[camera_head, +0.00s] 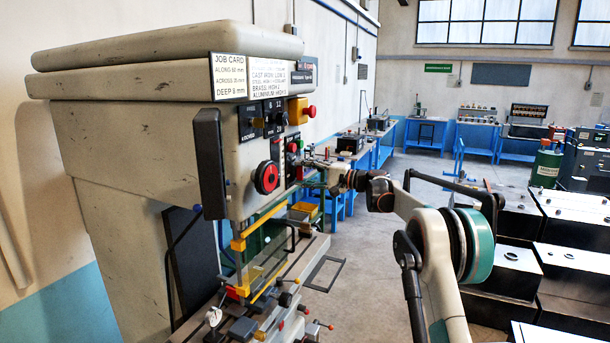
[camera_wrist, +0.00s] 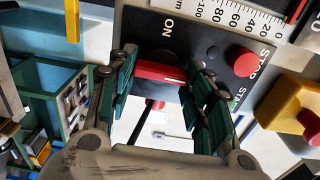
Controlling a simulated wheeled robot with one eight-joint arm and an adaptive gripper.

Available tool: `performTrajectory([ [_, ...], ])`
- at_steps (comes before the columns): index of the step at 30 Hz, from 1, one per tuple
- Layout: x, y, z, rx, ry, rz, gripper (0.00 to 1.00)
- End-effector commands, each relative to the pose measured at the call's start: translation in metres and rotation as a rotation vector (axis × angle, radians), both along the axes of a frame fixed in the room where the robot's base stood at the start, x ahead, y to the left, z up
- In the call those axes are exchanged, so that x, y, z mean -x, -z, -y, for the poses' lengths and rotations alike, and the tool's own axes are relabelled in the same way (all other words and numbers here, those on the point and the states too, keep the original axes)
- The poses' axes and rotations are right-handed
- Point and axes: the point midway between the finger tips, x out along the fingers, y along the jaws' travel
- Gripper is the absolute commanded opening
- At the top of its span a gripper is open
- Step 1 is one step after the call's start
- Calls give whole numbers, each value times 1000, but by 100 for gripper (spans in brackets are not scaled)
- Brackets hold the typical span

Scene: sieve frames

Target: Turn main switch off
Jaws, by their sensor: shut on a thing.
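The main switch has a red bar handle (camera_wrist: 160,72) on a dark panel (camera_wrist: 205,30) lettered ON, STOP and partly hidden START. My gripper (camera_wrist: 163,80), with green-padded fingers, is shut on this red handle, one finger at each end of the bar. The handle lies crosswise between the fingers in the wrist view. In the head view my gripper (camera_head: 311,163) reaches the front of the grey drilling machine (camera_head: 120,130), and the switch handle is hidden there. A round red STOP button (camera_wrist: 243,62) sits beside the right finger. The OFF marking is not visible.
A yellow box (camera_head: 297,111) with a red emergency button (camera_head: 310,111) is above the panel. A red-and-black knob (camera_head: 267,177) is left of my gripper. A yellow-edged guard (camera_head: 262,262) hangs below.

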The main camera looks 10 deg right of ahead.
Motion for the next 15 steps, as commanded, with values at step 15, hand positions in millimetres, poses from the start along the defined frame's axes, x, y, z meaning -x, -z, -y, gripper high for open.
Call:
performTrajectory([
  [15, 0, 0, 1, -5, 2, -6, 62],
])
